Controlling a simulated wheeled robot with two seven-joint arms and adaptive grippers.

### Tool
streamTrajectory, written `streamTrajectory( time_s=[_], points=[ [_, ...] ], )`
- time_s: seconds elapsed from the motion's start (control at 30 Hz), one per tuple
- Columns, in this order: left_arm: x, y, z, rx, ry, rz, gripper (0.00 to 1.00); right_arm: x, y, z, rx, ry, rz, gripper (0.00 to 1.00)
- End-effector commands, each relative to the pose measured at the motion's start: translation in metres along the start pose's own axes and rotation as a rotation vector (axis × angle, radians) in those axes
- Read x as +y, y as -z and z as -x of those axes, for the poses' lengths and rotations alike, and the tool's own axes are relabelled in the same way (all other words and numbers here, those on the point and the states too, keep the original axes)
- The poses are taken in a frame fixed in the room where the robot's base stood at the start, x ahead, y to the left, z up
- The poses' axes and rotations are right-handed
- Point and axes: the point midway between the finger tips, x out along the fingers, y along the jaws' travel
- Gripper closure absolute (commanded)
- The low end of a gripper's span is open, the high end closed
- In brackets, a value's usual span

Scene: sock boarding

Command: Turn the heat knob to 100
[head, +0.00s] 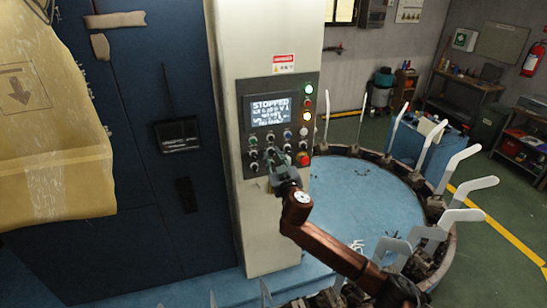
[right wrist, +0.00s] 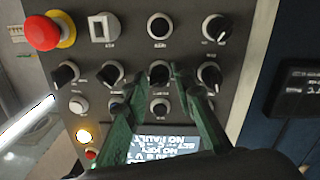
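The control panel (head: 276,121) is on a pale column in the head view, with a screen (head: 270,112) reading STOPPED. It appears upside down in the right wrist view, with several black rotary knobs. The labels are too small to read, so I cannot tell which is the heat knob. My right gripper (right wrist: 159,76) is at the panel, its dark green fingers open on either side of a black knob (right wrist: 158,73) in the middle row. Contact with that knob is not clear. It reaches the panel's lower part in the head view (head: 277,170). My left gripper is not in view.
A red emergency button (right wrist: 42,32) and other knobs, such as one to the right (right wrist: 209,75), are close around the gripper. A round blue table (head: 350,205) ringed by upright white boards is right of the column. A yellowish bag-like thing (head: 55,140) hangs at left.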

Motion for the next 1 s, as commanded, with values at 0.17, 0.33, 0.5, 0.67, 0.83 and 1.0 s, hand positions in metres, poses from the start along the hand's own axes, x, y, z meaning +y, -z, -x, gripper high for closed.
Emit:
streamTrajectory(
  time_s=[0.17, 0.33, 0.5, 0.67, 0.83, 1.0],
  points=[
    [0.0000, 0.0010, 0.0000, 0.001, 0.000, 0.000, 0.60, -0.0001, -0.0001, 0.0001, 0.000, 0.000, 0.000, 0.90],
    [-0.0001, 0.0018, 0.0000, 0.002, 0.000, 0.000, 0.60, -0.0004, -0.0001, 0.0002, 0.000, 0.001, 0.000, 1.00],
    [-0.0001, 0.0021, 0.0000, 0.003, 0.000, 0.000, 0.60, -0.0006, -0.0003, 0.0002, 0.000, 0.001, 0.001, 1.00],
    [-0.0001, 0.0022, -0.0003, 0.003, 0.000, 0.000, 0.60, -0.0008, -0.0006, 0.0002, 0.001, 0.001, 0.022, 1.00],
    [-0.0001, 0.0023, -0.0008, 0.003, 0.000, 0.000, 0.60, -0.0010, -0.0011, 0.0002, 0.004, 0.001, 0.092, 1.00],
    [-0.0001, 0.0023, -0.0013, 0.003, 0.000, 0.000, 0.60, -0.0015, -0.0013, 0.0003, 0.009, 0.000, 0.215, 1.00]
  ],
)
